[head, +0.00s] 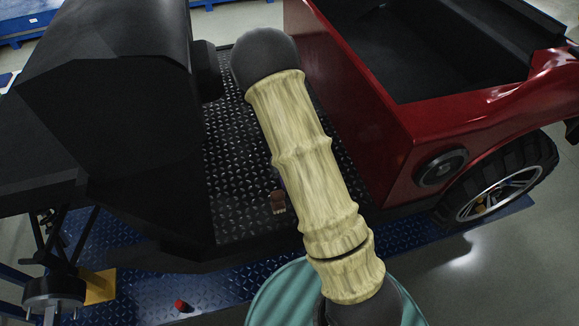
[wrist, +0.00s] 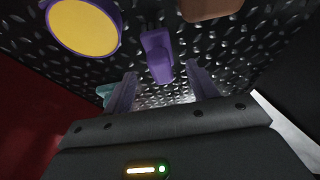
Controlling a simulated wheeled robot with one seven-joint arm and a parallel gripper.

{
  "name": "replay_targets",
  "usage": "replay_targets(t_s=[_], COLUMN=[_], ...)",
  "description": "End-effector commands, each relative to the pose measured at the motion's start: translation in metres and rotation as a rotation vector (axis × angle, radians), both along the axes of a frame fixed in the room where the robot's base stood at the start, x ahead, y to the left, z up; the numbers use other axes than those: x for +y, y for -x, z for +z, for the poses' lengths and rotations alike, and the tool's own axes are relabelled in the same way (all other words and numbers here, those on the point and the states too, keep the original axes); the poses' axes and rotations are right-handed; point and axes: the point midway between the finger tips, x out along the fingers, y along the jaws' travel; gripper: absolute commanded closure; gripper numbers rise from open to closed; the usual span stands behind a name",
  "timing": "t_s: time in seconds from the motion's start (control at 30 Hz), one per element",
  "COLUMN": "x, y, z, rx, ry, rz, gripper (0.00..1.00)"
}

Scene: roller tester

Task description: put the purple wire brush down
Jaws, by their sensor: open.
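The purple wire brush (wrist: 157,55) shows in the wrist view on the black diamond plate (wrist: 215,45), with its near end close to the gap between my fingertips. My gripper (wrist: 161,72) is open, with one finger on each side of that gap, and I see no finger pressing on the brush. How far the fingertips are from the brush in depth is hard to tell. In the head view my own arm hides the gripper and the brush.
The wrist view shows a yellow disc with a purple rim (wrist: 83,27) at upper left, a brown thing (wrist: 208,8) at the top and a teal thing (wrist: 104,91) at left.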

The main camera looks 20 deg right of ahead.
Motion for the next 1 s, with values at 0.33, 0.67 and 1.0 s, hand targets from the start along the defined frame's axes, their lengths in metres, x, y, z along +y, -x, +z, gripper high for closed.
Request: replay_targets(t_s=[0.33, 0.67, 1.0], x=[0.0, 0.0, 0.0], y=[0.016, 0.019, 0.019], z=[0.04, 0.046, 0.046], rx=[-0.002, 0.001, 0.0], ry=[-0.001, 0.001, 0.0], rz=[0.0, 0.002, 0.001], gripper=[0.42, 0.42, 0.42])
